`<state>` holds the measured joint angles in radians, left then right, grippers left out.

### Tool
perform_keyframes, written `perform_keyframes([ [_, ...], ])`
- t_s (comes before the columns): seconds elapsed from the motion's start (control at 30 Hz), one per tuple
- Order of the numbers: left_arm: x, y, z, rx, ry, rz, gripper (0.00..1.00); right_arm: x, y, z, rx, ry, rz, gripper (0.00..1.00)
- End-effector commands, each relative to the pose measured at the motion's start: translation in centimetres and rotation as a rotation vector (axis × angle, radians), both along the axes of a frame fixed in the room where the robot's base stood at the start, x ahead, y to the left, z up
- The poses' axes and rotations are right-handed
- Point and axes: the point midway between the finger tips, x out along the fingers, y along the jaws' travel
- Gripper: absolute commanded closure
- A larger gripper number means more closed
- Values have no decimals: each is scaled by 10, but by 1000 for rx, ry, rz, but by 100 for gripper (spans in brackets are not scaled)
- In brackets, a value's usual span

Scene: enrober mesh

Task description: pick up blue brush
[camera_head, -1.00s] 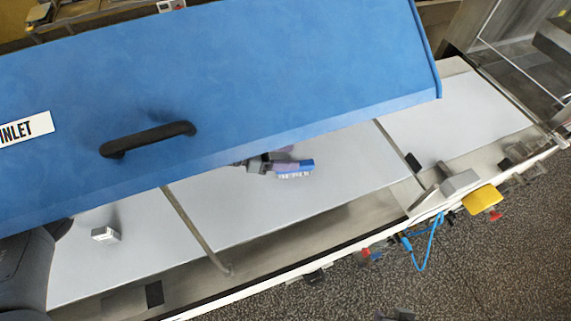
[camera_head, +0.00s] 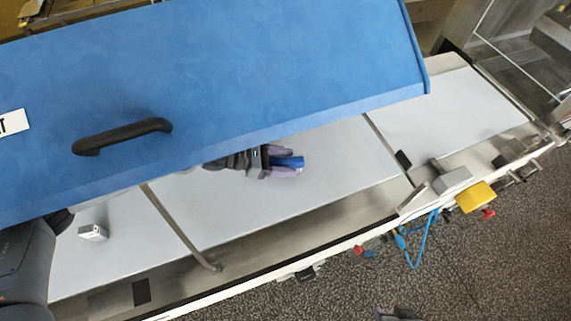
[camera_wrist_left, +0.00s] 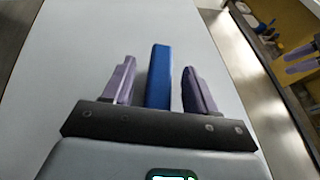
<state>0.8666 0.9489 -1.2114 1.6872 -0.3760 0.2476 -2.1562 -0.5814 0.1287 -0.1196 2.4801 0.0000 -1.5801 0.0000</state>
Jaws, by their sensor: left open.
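The blue brush (camera_head: 290,162) lies on the white belt surface just under the front edge of the blue hood, partly hidden by my left gripper. My left gripper (camera_head: 285,161) reaches out from beneath the hood, with its purple fingers on either side of the brush. In the left wrist view the blue brush (camera_wrist_left: 159,75) stands between the two open fingers of my left gripper (camera_wrist_left: 154,82), with a gap on both sides.
The blue hood (camera_head: 230,75) with its black handle (camera_head: 122,135) overhangs the belt (camera_head: 330,165). A small white block (camera_head: 93,232) lies at the left. A metal bar (camera_head: 180,228) crosses the belt. A yellow box (camera_head: 476,196) sits at the front right edge.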

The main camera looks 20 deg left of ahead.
Motion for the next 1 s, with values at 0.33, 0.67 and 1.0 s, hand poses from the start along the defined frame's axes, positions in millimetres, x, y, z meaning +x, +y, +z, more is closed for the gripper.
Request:
perform_keyframes([
  [0.33, 0, 0, 0, -1, 0, 0, 93, 0, 1, 0, 4, 0, -3, 56],
  [0.67, 0, 0, 2, -2, -1, 0, 100, 1, 3, 1, 12, -1, -7, 56],
  [1.0, 1, 0, 26, -1, -4, -1, 100, 1, 3, -1, 12, -1, -7, 56],
])
